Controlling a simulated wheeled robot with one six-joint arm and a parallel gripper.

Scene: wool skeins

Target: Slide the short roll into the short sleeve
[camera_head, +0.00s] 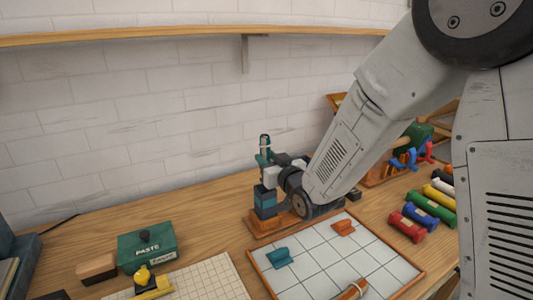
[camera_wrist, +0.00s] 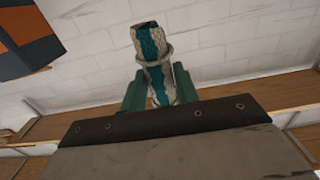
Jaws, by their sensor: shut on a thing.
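My gripper (camera_wrist: 158,92) has green fingers shut on a roll (camera_wrist: 151,70), cream with a teal stripe, which stands up from between them. A pale ring passes around the roll; I cannot tell whether it is part of it. In the head view my gripper (camera_head: 264,157) is left of my forearm, with the roll (camera_head: 265,141) pointing up above a teal and orange block stand (camera_head: 264,201). I cannot tell which thing is the short sleeve. The stand's checkered part (camera_wrist: 28,38) also shows at upper left in the wrist view, apart from the roll.
A white gridded board (camera_head: 310,262) holds a teal piece (camera_head: 279,258) and an orange piece (camera_head: 343,228). Coloured rolls, including a green one (camera_head: 431,208), lie at right. A green paste box (camera_head: 147,247) stands at left. A shelf (camera_head: 180,35) runs along the wall.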

